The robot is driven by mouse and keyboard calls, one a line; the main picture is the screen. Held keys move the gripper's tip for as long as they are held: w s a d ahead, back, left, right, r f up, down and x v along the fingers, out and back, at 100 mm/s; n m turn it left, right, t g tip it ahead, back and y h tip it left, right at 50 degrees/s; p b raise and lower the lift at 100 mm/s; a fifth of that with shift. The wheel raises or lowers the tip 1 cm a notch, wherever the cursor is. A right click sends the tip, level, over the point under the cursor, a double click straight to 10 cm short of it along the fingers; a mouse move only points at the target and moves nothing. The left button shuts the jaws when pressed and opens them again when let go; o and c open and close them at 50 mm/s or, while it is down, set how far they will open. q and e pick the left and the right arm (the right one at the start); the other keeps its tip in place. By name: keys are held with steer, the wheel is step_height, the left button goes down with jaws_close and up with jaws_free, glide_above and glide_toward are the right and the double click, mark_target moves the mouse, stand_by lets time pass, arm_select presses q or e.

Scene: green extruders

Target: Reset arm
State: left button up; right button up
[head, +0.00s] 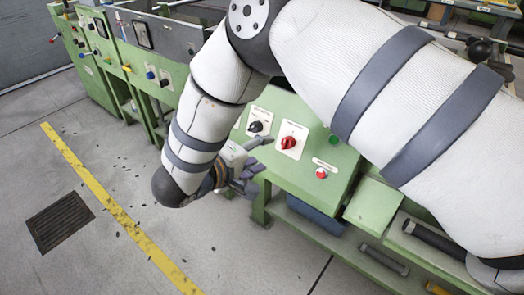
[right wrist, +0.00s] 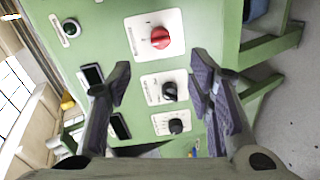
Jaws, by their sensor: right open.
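My right arm reaches across the head view from the right edge. Its gripper (head: 245,165) hangs in front of the sloped green control panel, partly hidden by my arm. In the right wrist view the right gripper (right wrist: 160,85) has its two fingers spread wide with nothing between them. Beyond the fingers are a red knob (right wrist: 160,38) and two black knobs, the upper one (right wrist: 169,91) between the fingertips in the picture. The head view shows the red knob (head: 289,143) and a black knob (head: 256,127). I cannot tell whether the gripper touches the panel. My left gripper is not in view.
The green machine (head: 300,180) has a red button (head: 321,173) and a green button (head: 334,139). More green machines (head: 110,60) stand at the upper left. The floor at lower left is open, with a yellow line (head: 120,210) and a dark drain grate (head: 60,222).

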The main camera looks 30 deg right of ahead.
steer(key=s+d+f+y+p, duration=0.1)
steer(key=s+f+y+p, duration=0.2)
steer(key=s+f+y, duration=0.95)
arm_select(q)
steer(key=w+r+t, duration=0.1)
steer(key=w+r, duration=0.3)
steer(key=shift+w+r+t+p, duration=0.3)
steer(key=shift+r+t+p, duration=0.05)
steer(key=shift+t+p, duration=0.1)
arm_select(e)
steer(key=s+f+m+g, duration=0.1)
steer(key=s+g, duration=0.3)
steer(key=s, duration=1)
steer(key=s+a+f+m+g, duration=0.1)
steer(key=s+g, duration=0.3)
steer(key=s, duration=1.1)
steer(key=shift+s+f+m, duration=0.15)
steer(key=shift+f+m, duration=0.35)
steer(key=shift+f, duration=0.15)
